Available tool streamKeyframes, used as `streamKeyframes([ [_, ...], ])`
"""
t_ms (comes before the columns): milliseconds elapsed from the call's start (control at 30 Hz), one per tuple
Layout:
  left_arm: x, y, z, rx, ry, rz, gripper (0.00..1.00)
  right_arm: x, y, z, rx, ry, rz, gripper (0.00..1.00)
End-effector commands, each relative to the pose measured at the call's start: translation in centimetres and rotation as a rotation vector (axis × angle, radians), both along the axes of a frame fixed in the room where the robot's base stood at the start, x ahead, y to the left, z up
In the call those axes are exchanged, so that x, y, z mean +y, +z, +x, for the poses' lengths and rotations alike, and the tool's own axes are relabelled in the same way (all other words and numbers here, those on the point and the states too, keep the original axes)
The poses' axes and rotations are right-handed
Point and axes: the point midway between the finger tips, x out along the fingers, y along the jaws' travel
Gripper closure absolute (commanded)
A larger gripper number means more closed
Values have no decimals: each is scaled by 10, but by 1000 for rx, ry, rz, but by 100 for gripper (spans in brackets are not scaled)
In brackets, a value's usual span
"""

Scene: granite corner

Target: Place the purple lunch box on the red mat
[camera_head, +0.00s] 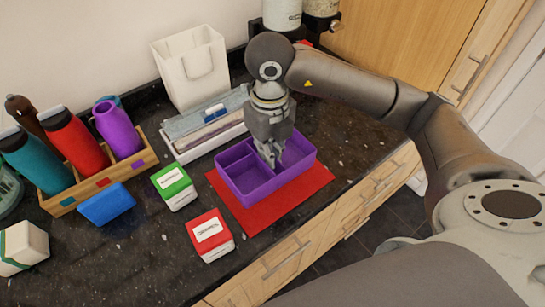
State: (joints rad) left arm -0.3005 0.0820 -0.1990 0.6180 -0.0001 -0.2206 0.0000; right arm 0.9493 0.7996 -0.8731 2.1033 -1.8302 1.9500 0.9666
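The purple lunch box (298,176) is an open tray with a divider inside. It is upright over the red mat (255,217), whose red shows along its left, front and right sides. I cannot tell for sure whether its base touches the mat. My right gripper (272,163) points down into the lunch box near its divider, with its fingertips close together. Whether the fingers are shut on the divider is hard to see. My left gripper is not in view.
A red-labelled box (210,236) and a green-labelled box (174,187) stand left of the mat. A blue box (106,204) and a wooden bottle crate (105,179) are further left. A tray of folded cloths (208,126) and a white bag (190,70) are behind. The counter's front edge is close.

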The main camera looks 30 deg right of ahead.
Motion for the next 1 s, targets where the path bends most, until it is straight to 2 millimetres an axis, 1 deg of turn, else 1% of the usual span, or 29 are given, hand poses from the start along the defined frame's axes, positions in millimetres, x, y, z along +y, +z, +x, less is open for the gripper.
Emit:
streamKeyframes([
  [33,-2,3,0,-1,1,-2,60,-4,-4,2,1,-1,0,100],
  [233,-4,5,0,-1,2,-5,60,-11,-17,10,0,0,1,100],
  [300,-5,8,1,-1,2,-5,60,-16,-25,13,2,-1,0,100],
  [400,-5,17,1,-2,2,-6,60,-14,-38,12,3,2,1,100],
  [500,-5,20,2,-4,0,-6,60,-14,-48,12,1,2,1,100],
  [600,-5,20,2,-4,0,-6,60,-14,-53,13,-2,3,2,100],
  [800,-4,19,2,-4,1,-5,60,-14,-53,13,-3,2,2,100],
  [900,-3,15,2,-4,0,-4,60,-14,-57,13,-3,2,2,100],
  [1000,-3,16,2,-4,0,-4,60,-14,-55,13,-2,2,1,87],
])
